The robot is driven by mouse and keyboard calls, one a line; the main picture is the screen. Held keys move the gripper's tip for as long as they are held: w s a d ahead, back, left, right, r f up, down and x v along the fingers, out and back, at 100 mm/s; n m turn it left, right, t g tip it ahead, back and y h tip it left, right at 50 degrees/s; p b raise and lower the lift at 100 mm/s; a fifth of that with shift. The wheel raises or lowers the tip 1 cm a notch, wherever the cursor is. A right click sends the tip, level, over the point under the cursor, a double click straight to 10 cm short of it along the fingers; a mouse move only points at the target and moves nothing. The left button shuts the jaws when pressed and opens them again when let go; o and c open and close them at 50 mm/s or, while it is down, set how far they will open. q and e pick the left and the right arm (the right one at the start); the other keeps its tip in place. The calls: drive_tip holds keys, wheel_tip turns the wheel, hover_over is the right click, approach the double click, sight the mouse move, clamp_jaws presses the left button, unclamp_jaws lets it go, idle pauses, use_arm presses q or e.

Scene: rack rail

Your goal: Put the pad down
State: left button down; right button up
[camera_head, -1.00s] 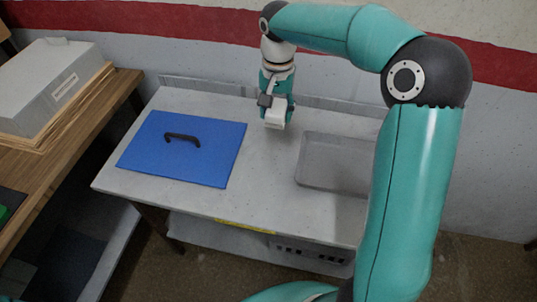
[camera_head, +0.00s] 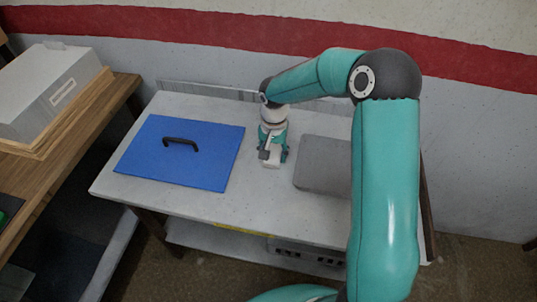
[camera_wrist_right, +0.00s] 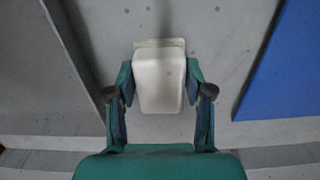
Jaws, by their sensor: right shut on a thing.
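A small white pad (camera_head: 271,161) is held between the fingers of my right gripper (camera_head: 272,154), over the white table (camera_head: 205,212) between the blue board and the grey tray. In the right wrist view the pad (camera_wrist_right: 160,80) sits between the two green fingers of the gripper (camera_wrist_right: 160,92), which press on its sides. The pad's far end is low over the tabletop; I cannot tell whether it touches. My left gripper is not in view.
A blue board (camera_head: 182,165) with a black handle (camera_head: 181,142) lies to the left. A grey tray (camera_head: 322,170) lies to the right, partly behind my right arm. A wooden bench (camera_head: 118,98) with a grey box (camera_head: 45,85) stands at far left. The table's front strip is clear.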

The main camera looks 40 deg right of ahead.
drive_tip(key=o, duration=1.1)
drive_tip(key=shift+o, duration=0.2)
